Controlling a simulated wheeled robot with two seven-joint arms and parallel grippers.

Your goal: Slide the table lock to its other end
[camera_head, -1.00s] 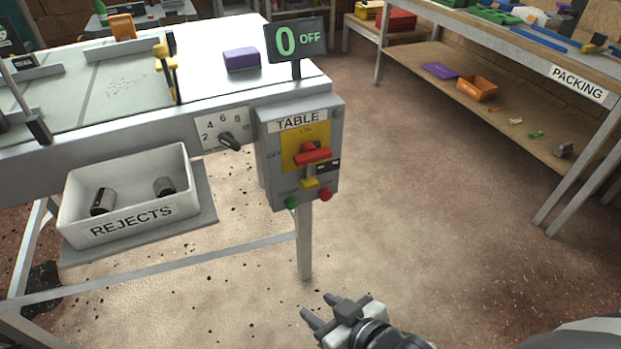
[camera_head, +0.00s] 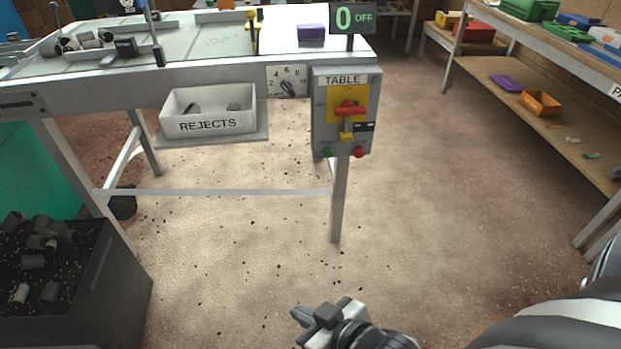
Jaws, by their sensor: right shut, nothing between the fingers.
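The grey control box labelled TABLE (camera_head: 320,120) hangs on the front right corner of the table. A red lever (camera_head: 349,110) lies across its yellow plate. Below it is a small yellow sliding tab (camera_head: 346,136), which looks like the table lock, at the lower part of a short upright slot. My right gripper (camera_head: 300,314) is at the bottom of the view, shut and empty, well apart from the box and nearer to me. My left gripper is not in view.
A white REJECTS bin (camera_head: 208,110) sits on a shelf left of the box. A table leg (camera_head: 337,200) stands under it. A dark bin of plugs (camera_head: 100,300) is at lower left. The packing bench (camera_head: 550,110) is at right.

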